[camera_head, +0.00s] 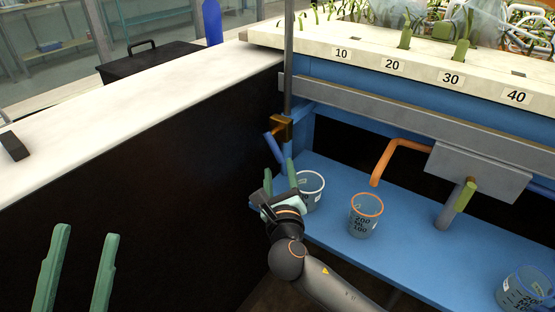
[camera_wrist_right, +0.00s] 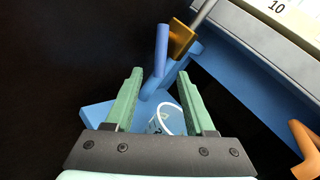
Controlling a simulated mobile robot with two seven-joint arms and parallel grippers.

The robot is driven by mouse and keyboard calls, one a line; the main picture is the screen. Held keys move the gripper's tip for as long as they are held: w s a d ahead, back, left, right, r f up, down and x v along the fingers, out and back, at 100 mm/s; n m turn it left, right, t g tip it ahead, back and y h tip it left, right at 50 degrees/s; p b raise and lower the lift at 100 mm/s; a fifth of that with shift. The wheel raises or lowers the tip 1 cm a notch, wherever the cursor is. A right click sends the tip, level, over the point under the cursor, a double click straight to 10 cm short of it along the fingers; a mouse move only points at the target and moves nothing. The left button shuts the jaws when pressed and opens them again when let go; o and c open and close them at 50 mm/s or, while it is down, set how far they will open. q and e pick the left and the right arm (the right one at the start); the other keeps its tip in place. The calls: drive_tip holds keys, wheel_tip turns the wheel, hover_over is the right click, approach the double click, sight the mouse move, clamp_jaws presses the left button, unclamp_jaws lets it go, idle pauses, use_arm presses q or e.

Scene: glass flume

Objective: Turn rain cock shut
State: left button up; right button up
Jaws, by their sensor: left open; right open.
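A brass cock body (camera_head: 281,127) sits on a thin vertical grey pipe at the left end of the blue frame; it looks like the rain cock. Its blue lever (camera_head: 273,147) slants down beside a blue pipe. In the right wrist view the brass body (camera_wrist_right: 182,38) and the lever (camera_wrist_right: 161,48) lie just beyond the fingertips. My right gripper (camera_head: 280,170) is open and empty below the lever, apart from it. In its wrist view the fingers (camera_wrist_right: 158,74) point towards the lever. My left gripper (camera_head: 84,232) is open and empty at the lower left.
A white-rimmed beaker (camera_head: 310,190) stands on the blue shelf (camera_head: 330,232), close beside my right gripper. An orange-rimmed beaker (camera_head: 366,216) stands under an orange spout (camera_head: 393,150). Another beaker (camera_head: 525,290) is at lower right. A white-topped black counter (camera_head: 130,95) runs along the left.

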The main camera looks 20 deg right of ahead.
sight(277, 156)
drive_tip(key=shift+w+d, duration=0.2)
drive_tip(key=shift+w, duration=0.5)
drive_tip(key=b+x, duration=0.1)
drive_tip(key=x, duration=0.2)
drive_tip(key=shift+w+f, duration=0.1)
drive_tip(key=shift+w, duration=0.3)
drive_tip(key=shift+w+d+b, duration=0.2)
drive_tip(key=shift+w+b, duration=0.15)
drive_tip(key=shift+w, duration=0.15)
use_arm(q)
drive_tip(key=shift+s+d+f+m+h, duration=0.15)
drive_tip(key=shift+s+m+h, duration=0.5)
drive_tip(key=shift+h, duration=0.35)
use_arm(e)
clamp_jaws()
